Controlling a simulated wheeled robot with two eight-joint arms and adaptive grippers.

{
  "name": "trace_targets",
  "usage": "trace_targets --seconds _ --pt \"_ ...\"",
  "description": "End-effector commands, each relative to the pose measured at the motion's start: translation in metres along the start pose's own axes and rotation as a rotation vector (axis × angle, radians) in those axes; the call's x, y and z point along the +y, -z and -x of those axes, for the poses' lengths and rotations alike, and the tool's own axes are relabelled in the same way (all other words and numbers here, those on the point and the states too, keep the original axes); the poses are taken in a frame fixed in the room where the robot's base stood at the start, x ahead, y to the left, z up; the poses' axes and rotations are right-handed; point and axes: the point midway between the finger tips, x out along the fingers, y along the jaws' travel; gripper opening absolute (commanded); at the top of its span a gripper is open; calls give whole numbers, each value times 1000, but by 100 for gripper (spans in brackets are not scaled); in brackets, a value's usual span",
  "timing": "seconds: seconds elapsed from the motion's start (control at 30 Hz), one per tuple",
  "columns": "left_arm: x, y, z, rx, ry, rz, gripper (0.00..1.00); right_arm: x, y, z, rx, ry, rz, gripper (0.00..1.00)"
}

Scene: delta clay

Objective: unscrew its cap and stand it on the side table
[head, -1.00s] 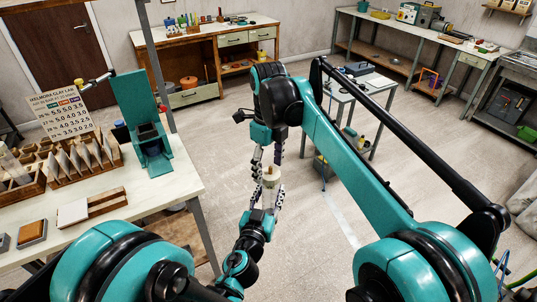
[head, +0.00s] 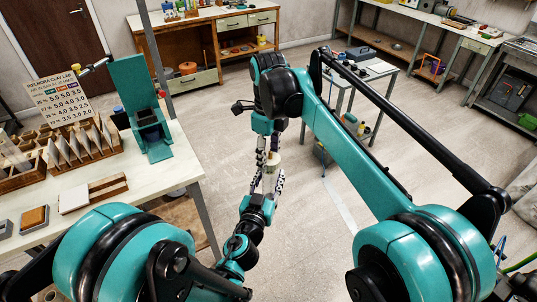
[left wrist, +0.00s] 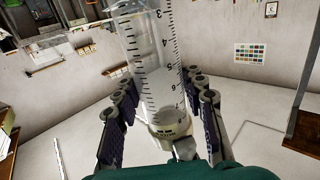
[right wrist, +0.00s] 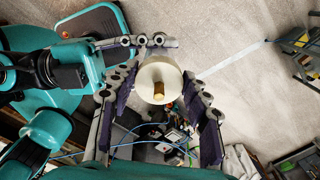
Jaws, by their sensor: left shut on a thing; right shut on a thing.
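A clear graduated tube with black number marks (left wrist: 160,65) stands between the fingers of my left gripper (left wrist: 160,118). A cream collar (left wrist: 172,130) is at its near end. My left gripper (head: 267,184) comes from below in the head view and is shut on the tube. My right gripper (head: 268,150) points down from above, facing it. In the right wrist view a round cream cap (right wrist: 150,72) with a brown centre sits between the fingers of my right gripper (right wrist: 160,88), which is shut on it. In the head view the cap (head: 273,160) is partly hidden by the fingers. Whether its thread is loose cannot be seen.
A small grey-legged table (head: 384,74) stands beyond my right arm, with a dark case (head: 357,58) and papers on it. A white workbench (head: 175,180) with wooden racks and a teal stand (head: 146,125) is at left. Open floor lies between them.

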Motion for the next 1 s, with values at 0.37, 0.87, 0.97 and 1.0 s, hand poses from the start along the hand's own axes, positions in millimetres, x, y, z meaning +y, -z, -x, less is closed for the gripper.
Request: trace_targets --seconds 0.37,0.87,0.97,1.0 --pt "0 0 0 0 0 0 0 6 3 0 -1 -2 902 12" --pt "0 0 0 0 0 0 0 4 10 1 -2 -2 2133 12" --pt "0 0 0 0 0 0 0 3 11 2 -3 -1 2379 12" --pt "0 0 0 0 0 0 0 3 11 2 -3 -1 2477 12"
